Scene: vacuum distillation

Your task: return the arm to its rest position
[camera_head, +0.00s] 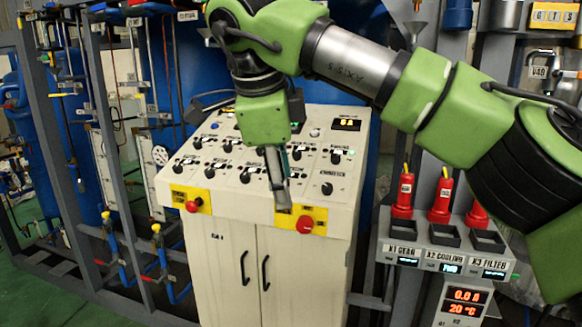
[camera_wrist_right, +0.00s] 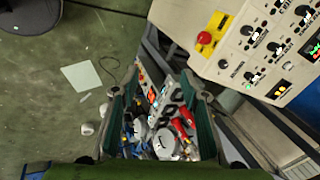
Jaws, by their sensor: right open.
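My right arm (camera_head: 350,62) is green and silver and reaches in from the upper right of the head view. Its gripper (camera_head: 279,192) points down in front of the sloped control panel (camera_head: 225,205), between a red button at the left and one at the right. In the right wrist view the gripper (camera_wrist_right: 161,78) has its two fingers apart, with nothing held between them. Whether the fingers touch the panel cannot be told from the head view. My left gripper is not in view.
The cream cabinet (camera_head: 228,270) carries knobs, switches and red buttons (camera_head: 304,224). Right of it, red plugs (camera_head: 439,195) stand above a labelled rack (camera_head: 428,252). Blue pipework and grey frame posts (camera_head: 50,130) fill the left. Green floor (camera_wrist_right: 50,120) shows in the wrist view.

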